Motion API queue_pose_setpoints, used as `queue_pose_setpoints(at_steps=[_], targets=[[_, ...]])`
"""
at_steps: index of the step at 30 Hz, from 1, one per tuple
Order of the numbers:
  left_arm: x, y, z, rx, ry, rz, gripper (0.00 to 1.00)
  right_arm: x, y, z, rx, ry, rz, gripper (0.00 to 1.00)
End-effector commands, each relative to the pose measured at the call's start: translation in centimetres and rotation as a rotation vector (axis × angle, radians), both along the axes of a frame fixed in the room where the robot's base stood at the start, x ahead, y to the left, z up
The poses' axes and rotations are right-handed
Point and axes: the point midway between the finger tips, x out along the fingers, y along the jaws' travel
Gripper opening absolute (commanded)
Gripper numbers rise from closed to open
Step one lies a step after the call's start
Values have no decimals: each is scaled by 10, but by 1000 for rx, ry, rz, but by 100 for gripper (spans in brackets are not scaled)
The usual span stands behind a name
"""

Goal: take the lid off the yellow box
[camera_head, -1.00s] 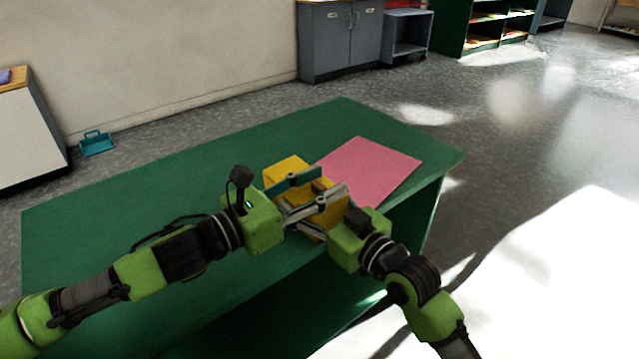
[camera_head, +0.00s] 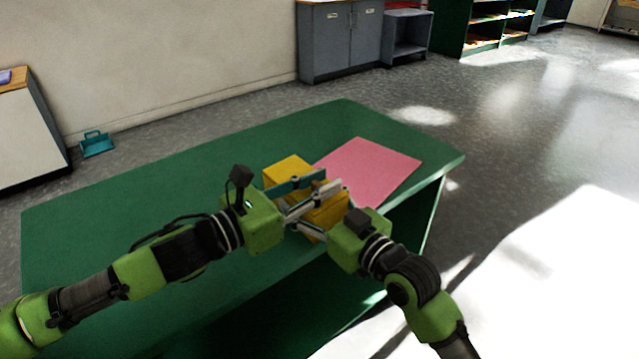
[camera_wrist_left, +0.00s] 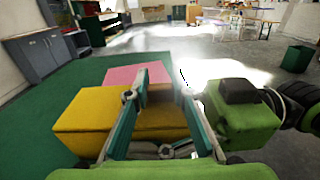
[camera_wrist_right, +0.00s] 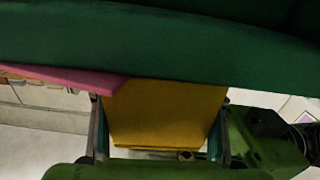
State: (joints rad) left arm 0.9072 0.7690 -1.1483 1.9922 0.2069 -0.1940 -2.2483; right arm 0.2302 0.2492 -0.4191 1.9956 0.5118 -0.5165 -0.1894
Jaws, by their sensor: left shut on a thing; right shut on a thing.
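The yellow box (camera_head: 288,168) stands on the green table near its front edge, with its lid on top as far as I can tell. A small brown block (camera_wrist_left: 160,94), which looks like the lid's handle, is between the fingertips of my left gripper (camera_wrist_left: 155,88). That gripper is shut on it, reaching over the box from the left. My right gripper (camera_wrist_right: 160,108) is shut on the box body, with one finger on either side of the yellow wall (camera_wrist_right: 165,118). In the head view the fingers hide much of the box's middle.
The green table (camera_head: 150,200) is clear on its left and back. A flat pink sheet (camera_head: 375,165) lies just right of and behind the box. A teal dustpan-like item (camera_head: 97,145) is on the floor by the wall.

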Motion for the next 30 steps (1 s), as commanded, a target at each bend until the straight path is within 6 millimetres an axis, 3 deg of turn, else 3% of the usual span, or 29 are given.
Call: queue_pose_setpoints(at_steps=[30], targets=[[-1,1,24,1,-1,0,0,0,0,0,0,0,0,24]])
